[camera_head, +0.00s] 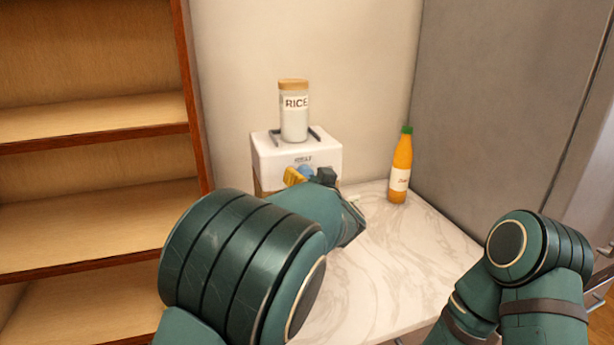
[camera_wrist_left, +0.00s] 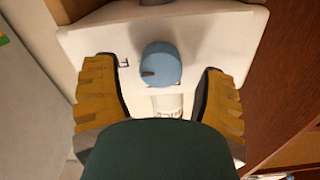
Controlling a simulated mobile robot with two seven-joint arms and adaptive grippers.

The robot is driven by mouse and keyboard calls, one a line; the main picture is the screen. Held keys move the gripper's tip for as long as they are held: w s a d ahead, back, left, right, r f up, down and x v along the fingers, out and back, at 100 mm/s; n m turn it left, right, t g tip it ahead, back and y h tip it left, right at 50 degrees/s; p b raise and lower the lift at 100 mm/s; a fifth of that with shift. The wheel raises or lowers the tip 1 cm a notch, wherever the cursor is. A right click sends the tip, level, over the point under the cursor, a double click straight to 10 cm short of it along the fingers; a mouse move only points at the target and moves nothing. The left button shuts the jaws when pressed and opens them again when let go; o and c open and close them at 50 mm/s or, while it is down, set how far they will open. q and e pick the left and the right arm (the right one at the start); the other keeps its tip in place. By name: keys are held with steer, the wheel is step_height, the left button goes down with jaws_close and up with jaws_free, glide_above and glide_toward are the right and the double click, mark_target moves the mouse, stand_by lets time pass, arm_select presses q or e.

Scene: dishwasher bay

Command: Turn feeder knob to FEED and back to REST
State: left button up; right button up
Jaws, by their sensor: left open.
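The feeder (camera_head: 270,152) is a white box on the marble counter against the wall. Its round blue knob (camera_wrist_left: 161,65) shows in the left wrist view, with a dark mark on its lower left. In the head view the knob (camera_head: 306,173) is partly hidden by my left gripper (camera_head: 308,177). My left gripper is open in front of the feeder. In the left wrist view its yellow-padded fingers (camera_wrist_left: 160,100) stand on either side of and below the knob, with gaps on both sides. Lettering on the feeder face is partly covered. My right arm shows at lower right, but its gripper does not.
A RICE jar (camera_head: 294,116) with a wooden lid stands on top of the feeder. An orange bottle (camera_head: 402,168) with a green cap stands to its right on the counter (camera_head: 390,300). A wooden shelf (camera_head: 90,140) is at the left. The counter around the bottle is clear.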

arm_select(q)
steer(key=shift+w+a, duration=0.15)
steer(key=shift+w, duration=0.35)
steer(key=c, duration=1.2)
